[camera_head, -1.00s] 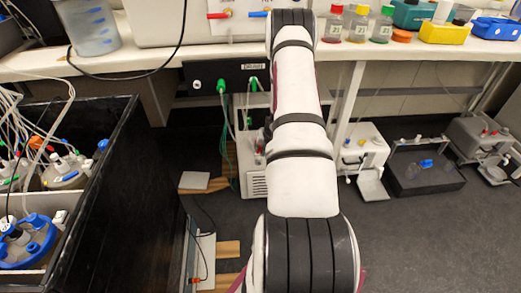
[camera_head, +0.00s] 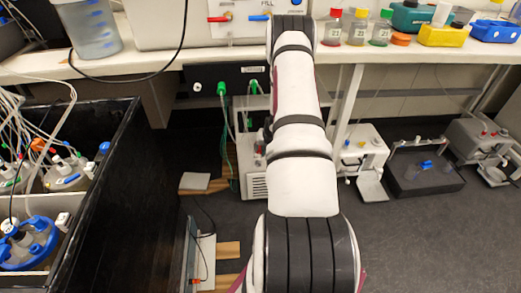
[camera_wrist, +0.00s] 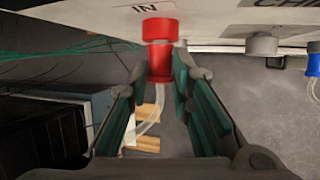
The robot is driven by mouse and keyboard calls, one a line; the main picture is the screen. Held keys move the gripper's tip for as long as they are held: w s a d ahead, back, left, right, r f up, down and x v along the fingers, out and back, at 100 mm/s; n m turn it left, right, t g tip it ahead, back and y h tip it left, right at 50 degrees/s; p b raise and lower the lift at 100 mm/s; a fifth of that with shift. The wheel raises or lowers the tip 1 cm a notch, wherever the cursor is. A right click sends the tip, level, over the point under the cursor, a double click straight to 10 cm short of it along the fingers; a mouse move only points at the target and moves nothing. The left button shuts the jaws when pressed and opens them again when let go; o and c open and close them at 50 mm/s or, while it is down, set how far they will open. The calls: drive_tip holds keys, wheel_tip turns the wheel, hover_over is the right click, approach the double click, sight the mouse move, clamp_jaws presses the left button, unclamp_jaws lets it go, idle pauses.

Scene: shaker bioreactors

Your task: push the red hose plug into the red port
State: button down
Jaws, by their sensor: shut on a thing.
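In the wrist view my gripper (camera_wrist: 160,66) is shut on the red hose plug (camera_wrist: 160,64), with one dark green-padded finger on each side. A clear hose hangs down from the plug between the fingers. A wider red collar (camera_wrist: 159,30) sits directly above it, against the pale panel under the "IN" label. The red parts meet with no visible gap. I cannot tell where the plug ends and the red port begins, or how deep the plug sits. In the head view the arm hides my gripper, the plug and the port.
In the wrist view a grey fitting (camera_wrist: 261,45) and a blue fitting (camera_wrist: 314,60) are to the right on the panel. Green cables (camera_wrist: 80,48) run at left. In the head view a black-walled box (camera_head: 120,190) with flasks stands left; the bench (camera_head: 390,52) crosses the back.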

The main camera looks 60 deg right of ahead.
drive_tip(key=shift+w+d, duration=0.1)
drive_tip(key=shift+d, duration=0.05)
drive_tip(key=c, duration=1.3)
unclamp_jaws()
drive_tip(key=shift+c, duration=0.2)
drive_tip(key=shift+r, duration=0.1)
drive_tip(key=v, duration=1.1)
drive_tip(key=shift+r, duration=0.35)
